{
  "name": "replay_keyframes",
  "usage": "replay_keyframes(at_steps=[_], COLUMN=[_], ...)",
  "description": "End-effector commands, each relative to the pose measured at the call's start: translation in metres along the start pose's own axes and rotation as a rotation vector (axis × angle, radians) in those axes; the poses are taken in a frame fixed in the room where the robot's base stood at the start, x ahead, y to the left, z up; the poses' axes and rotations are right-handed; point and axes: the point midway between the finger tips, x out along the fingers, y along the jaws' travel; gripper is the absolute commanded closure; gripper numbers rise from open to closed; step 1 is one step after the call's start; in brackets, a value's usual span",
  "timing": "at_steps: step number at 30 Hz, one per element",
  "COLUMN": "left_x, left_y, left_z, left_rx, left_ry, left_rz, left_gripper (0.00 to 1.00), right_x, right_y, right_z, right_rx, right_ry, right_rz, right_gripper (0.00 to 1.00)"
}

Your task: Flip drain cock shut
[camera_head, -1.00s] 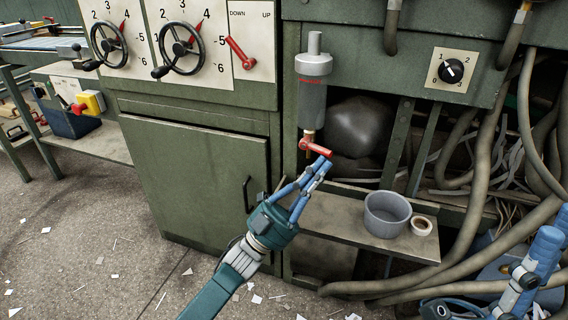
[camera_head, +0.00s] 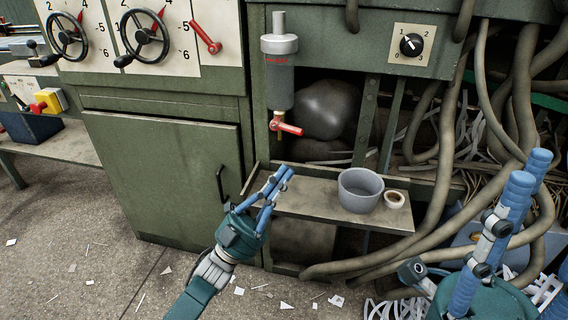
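The drain cock (camera_head: 287,127) is a red lever on a small brass fitting under the grey cylinder (camera_head: 280,80), which is fixed to the green machine's front. Its lever points right and slightly down. My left gripper (camera_head: 284,172) is below the cock, apart from it, over the left end of the shelf. Its blue fingers lie close together and I see nothing between them; I cannot tell if they are fully shut. My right gripper (camera_head: 527,170) is at the lower right in front of the hoses, its blue fingers raised, with no object visible in it.
A grey pot (camera_head: 361,190) and a small cup (camera_head: 394,199) stand on the narrow shelf (camera_head: 310,200) below the cock. Thick hoses (camera_head: 440,190) hang at the right. Handwheels (camera_head: 145,37) and another red lever (camera_head: 206,38) are at upper left.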

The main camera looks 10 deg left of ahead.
Motion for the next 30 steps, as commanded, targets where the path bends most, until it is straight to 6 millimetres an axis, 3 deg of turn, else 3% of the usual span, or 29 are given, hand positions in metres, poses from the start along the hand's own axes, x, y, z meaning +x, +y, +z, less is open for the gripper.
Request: replay_keyframes(at_steps=[6,12,30], left_x=[-0.045,-0.068,-0.073], left_y=[0.012,0.02,0.021], left_z=[-0.002,-0.003,-0.004], left_rx=[-0.001,0.001,0.0], left_ry=[-0.003,-0.001,0.001], left_rz=[-0.001,-0.002,-0.002], left_gripper=[1.0,1.0,1.0], right_x=[0.0,-0.002,-0.003], right_y=[0.0,0.0,0.0], right_z=[-0.001,-0.001,0.0], right_rx=[0.003,0.004,0.004], right_ry=[-0.018,-0.023,-0.026], right_rz=[0.006,0.008,0.009], right_gripper=[0.6,0.6,0.6])
